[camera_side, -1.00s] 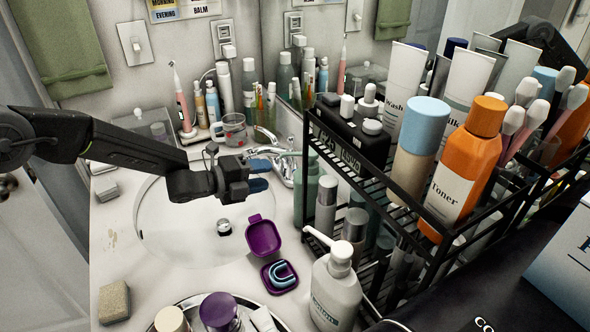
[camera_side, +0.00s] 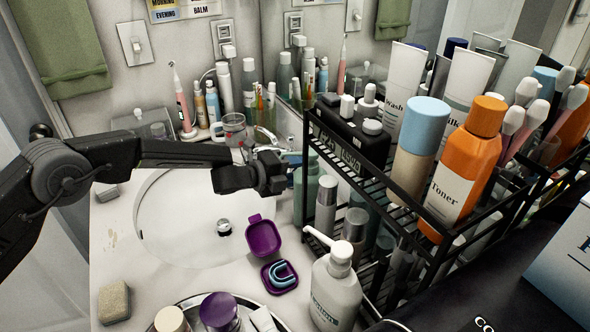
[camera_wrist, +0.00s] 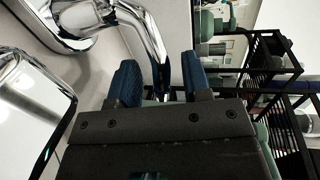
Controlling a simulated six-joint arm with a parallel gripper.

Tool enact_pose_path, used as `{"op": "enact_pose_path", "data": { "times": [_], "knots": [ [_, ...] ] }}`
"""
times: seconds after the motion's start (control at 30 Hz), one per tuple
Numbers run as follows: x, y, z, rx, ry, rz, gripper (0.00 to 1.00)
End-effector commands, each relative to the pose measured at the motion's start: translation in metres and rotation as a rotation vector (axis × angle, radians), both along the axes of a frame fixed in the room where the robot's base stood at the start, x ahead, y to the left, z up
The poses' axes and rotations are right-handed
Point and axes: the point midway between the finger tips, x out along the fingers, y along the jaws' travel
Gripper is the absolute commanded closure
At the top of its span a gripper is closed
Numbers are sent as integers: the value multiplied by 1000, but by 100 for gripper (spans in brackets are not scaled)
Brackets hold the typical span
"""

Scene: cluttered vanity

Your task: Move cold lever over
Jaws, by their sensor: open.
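The chrome faucet (camera_side: 268,137) stands at the back right of the white sink, partly hidden behind my gripper in the side view. My gripper (camera_side: 288,164) is beside it, level with the sink's right edge. In the wrist view my gripper (camera_wrist: 160,82) is open, with its two blue pads apart. A curved chrome lever (camera_wrist: 145,35) comes down from the top, and its end lies between the pads. I cannot tell whether it touches either pad. No marking shows that this is the cold lever. Another large chrome part (camera_wrist: 30,105) is at the left of the wrist view.
A black wire rack (camera_side: 400,215) full of bottles stands close to my gripper's right. A purple case (camera_side: 263,238), a blue-white retainer and a pump bottle (camera_side: 336,290) are in front. A glass mug (camera_side: 234,130) stands behind. The sink bowl (camera_side: 180,215) is open.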

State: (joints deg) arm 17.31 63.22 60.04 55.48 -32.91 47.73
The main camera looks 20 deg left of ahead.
Motion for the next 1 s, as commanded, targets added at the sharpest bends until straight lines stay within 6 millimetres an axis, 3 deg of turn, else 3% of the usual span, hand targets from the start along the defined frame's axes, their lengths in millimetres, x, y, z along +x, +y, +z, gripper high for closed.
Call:
{"op": "enact_pose_path", "data": {
  "times": [0.07,0.5,1.0],
  "knots": [
    [0,0,0,0,0,0,58],
    [0,0,0,0,0,0,100],
    [-1,4,1,-1,-7,-69,100]
  ]
}}
